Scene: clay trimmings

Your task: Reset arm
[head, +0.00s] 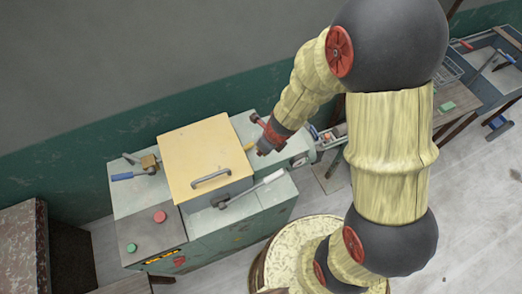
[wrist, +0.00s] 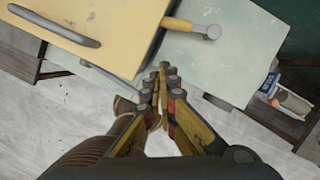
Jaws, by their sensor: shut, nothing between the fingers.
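My arm reaches down from the upper right in the head view. My gripper (wrist: 160,88) is shut and empty in the wrist view, with its fingers together near the edge of the machine top. In the head view its wrist end is over the right part of the machine, and its fingertips are hard to make out. The pale green machine (head: 150,200) has a yellow lid (head: 208,150), which appears closed, with a grey handle (head: 211,179). The lid also shows at the upper left of the wrist view (wrist: 110,35).
A yellow-handled tool with a grey head (wrist: 190,27) lies beside the lid. A blue-handled lever (head: 128,176) and a pale-handled lever (head: 262,186) stick out from the machine. A workbench (head: 490,65) with tools stands at the right.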

